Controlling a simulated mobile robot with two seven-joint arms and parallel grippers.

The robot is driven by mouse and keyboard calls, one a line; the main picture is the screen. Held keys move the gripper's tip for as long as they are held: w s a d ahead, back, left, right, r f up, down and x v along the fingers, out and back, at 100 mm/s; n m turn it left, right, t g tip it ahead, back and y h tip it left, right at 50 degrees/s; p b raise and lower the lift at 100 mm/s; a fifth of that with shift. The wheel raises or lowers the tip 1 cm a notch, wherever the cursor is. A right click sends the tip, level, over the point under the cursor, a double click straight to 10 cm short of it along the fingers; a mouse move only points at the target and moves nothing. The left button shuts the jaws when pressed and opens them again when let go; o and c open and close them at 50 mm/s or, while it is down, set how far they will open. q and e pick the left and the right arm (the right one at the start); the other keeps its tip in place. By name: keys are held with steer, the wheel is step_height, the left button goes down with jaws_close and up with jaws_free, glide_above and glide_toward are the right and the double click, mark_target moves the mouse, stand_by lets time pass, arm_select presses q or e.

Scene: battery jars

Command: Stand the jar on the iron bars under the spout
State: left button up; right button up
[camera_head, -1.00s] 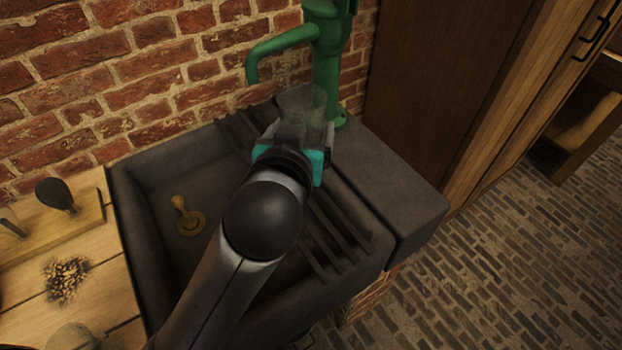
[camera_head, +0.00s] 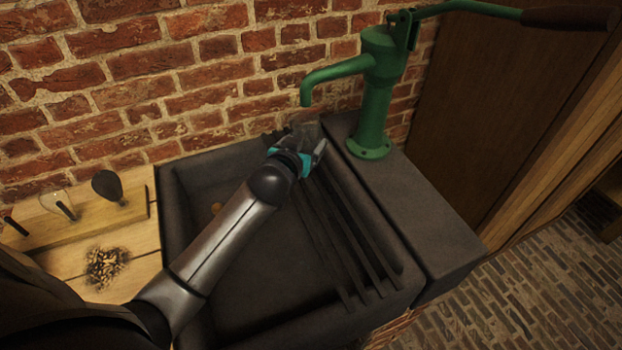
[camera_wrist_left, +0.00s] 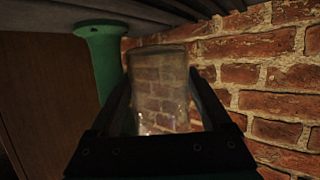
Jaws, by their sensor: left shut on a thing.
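My left gripper (camera_head: 312,152) is shut on a clear glass jar (camera_wrist_left: 158,85), which shows between the two fingers in the left wrist view. In the head view the jar (camera_head: 307,130) is faint and partly hidden by the gripper. It is near the back end of the dark iron bars (camera_head: 335,235), below the green spout (camera_head: 335,75). I cannot tell whether the jar touches the bars. The spout belongs to a green hand pump (camera_head: 375,105); the pump's base also shows in the left wrist view (camera_wrist_left: 104,60). My right gripper is not in view.
The bars lie across the right part of a dark stone sink (camera_head: 240,310). A stone ledge (camera_head: 420,220) carries the pump on the right. A brick wall (camera_head: 180,60) stands close behind. A wooden counter (camera_head: 65,260) with a tool rack is at left.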

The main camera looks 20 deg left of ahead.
arm_select(q)
step_height(320, 180, down, 6)
steer(key=b, duration=0.2)
steer(key=shift+d+f, duration=0.15)
steer(key=shift+f, duration=0.05)
steer(key=o, duration=1.3)
steer(key=shift+f, duration=0.15)
steer(key=p+v, duration=0.2)
steer(key=v, duration=1)
steer(key=shift+p, duration=0.35)
